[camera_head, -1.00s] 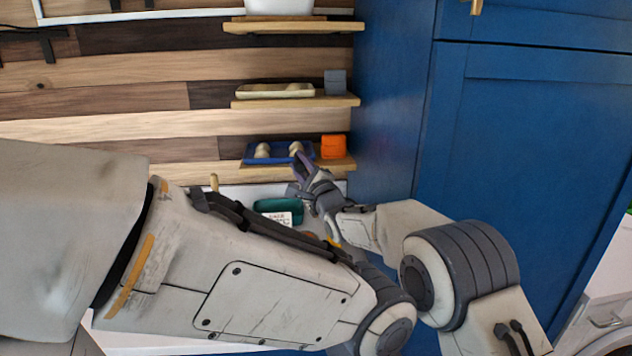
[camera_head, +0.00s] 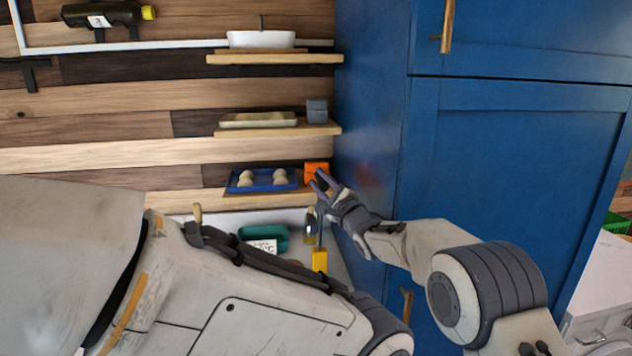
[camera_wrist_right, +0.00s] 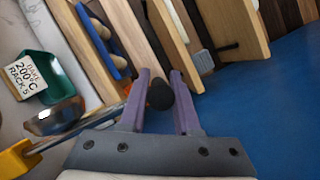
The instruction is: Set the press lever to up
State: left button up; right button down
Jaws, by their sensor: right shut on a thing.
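The press lever is a thin rod (camera_head: 320,238) rising from a yellow block (camera_head: 319,261) on the white counter; it looks close to upright in the head view. In the right wrist view the yellow block (camera_wrist_right: 15,160) is at lower left, and the rod (camera_wrist_right: 62,137) runs up to a dark round knob (camera_wrist_right: 160,95). My right gripper (camera_head: 317,183) is shut on that knob, which sits between its purple fingers (camera_wrist_right: 162,82). The join of rod and knob is partly hidden by a finger. My left gripper is out of view.
Wooden shelves (camera_head: 275,59) hang behind. The lowest carries a blue tray (camera_head: 233,186) with pale balls and an orange box (camera_head: 314,168), close behind the right gripper. A green container (camera_head: 275,234) with a "200°C" card stands on the counter. A blue cabinet (camera_head: 500,190) closes the right side.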

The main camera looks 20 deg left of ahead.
jog(key=shift+w+d+f, duration=0.1)
jog(key=shift+f, duration=0.55)
jog(key=c, duration=0.7)
grip_release()
jog(key=shift+o, duration=0.2)
jog(key=shift+r, duration=0.3)
jog(key=b+v, duration=0.4)
jog(key=v, duration=0.6)
jog(key=shift+d+f, duration=0.1)
jog(key=shift+d, duration=0.05)
